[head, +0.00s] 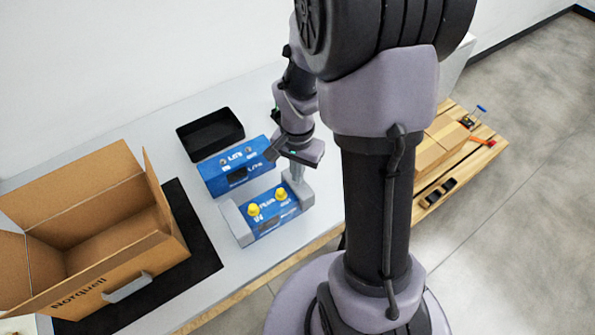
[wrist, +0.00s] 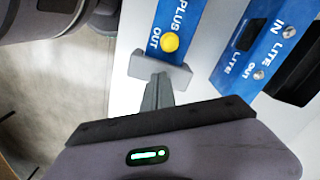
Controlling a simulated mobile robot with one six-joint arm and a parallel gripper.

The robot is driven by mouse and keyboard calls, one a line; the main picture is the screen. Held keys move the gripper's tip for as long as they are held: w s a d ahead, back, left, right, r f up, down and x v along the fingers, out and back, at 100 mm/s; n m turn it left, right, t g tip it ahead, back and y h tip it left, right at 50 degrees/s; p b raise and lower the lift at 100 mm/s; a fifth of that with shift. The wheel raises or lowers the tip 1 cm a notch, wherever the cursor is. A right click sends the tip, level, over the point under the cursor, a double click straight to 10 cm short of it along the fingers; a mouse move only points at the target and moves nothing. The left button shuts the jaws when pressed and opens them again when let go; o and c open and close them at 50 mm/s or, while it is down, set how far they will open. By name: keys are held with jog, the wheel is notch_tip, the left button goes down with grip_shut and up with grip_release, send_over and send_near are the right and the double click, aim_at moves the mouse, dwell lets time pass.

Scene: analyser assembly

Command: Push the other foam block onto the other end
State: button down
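The blue PLUS analyser (head: 272,213) with two yellow caps lies on the table; its OUT end with one yellow cap shows in the wrist view (wrist: 176,22). A grey foam block (head: 236,223) sits at its left end. The other grey foam block (head: 303,190) is at its right end, and it shows in the wrist view (wrist: 160,70) across the OUT end. My gripper (head: 298,178) is at the outer side of this right block. Its fingers (wrist: 158,80) are together, tips at the block's edge; whether they touch it is hard to tell.
A blue LITE analyser (head: 237,167) lies just behind the PLUS one. A black tray (head: 210,133) stands behind that. An open cardboard box (head: 95,225) stands on a black mat (head: 197,235) at left. A wooden surface (head: 478,160) with boxes and tools is at right.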

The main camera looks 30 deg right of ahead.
jog(key=shift+f+b, duration=0.5)
jog(key=shift+f, duration=0.05)
dwell(0.4)
notch_tip(320, 180, up, 6)
jog(key=p, duration=0.5)
jog(key=shift+r, duration=0.15)
dwell(0.4)
jog(key=shift+a+r+b, duration=0.15)
jog(key=shift+b, duration=0.15)
jog(key=s+a+r+n+t+y+b, duration=0.2)
jog(key=s+a+r+n+t+b, duration=0.3)
jog(key=s+a+r, duration=0.6)
jog(key=a+r+n, duration=0.2)
jog(key=a, duration=0.1)
jog(key=shift+s+a+r+t+b, duration=0.15)
jog(key=shift+s+t+b, duration=0.05)
jog(key=shift+t+b, duration=0.2)
